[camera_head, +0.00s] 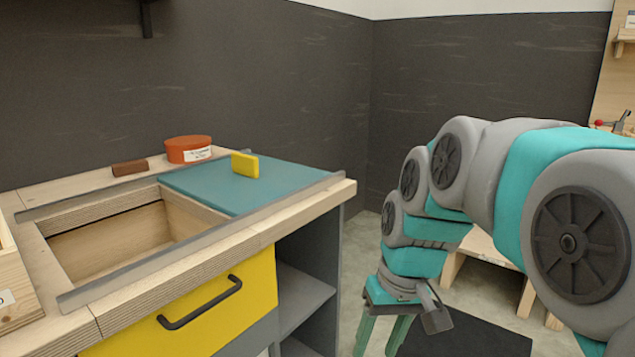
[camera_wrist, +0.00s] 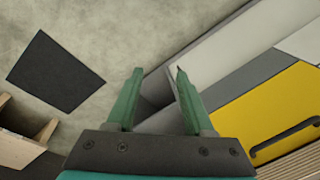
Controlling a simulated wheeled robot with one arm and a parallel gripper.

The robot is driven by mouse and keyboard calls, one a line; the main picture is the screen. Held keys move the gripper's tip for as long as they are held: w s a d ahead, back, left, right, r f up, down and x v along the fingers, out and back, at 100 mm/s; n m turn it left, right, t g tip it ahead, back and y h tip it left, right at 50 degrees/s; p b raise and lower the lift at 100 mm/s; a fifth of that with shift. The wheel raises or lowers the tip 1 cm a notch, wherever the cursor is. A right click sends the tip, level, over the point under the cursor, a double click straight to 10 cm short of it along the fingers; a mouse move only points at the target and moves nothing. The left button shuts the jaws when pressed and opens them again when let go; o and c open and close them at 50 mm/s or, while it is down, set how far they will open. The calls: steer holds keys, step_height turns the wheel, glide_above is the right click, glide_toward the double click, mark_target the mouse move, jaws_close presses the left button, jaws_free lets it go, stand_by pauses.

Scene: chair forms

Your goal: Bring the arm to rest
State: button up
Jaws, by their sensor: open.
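My arm reaches in from the right in the head view and bends down in front of the bench's right end. My gripper (camera_head: 383,340) hangs at its end, pointing down toward the floor, with its fingertips cut off by the lower edge. In the wrist view my gripper (camera_wrist: 157,72) shows two green fingers spread apart with nothing between them. Bare floor and the side of the bench lie beyond the fingers. The gripper is apart from the bench and holds nothing.
The wooden bench (camera_head: 190,268) has an open well, a teal sliding panel (camera_head: 225,187) with a yellow block (camera_head: 245,165) on it, and a yellow drawer (camera_head: 225,300). An orange round tin (camera_head: 188,149) and a brown block (camera_head: 130,167) sit behind. A dark mat (camera_head: 470,338) lies on the floor.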

steer(key=s+d+f+m+g+h, duration=0.1)
steer(key=s+d+f, duration=0.2)
steer(key=s, duration=0.6)
steer(key=s+d+f+m+g+h, duration=0.1)
steer(key=s+d+f, duration=0.2)
steer(key=s+f, duration=0.4)
steer(key=s, duration=0.3)
steer(key=shift+f, duration=0.35)
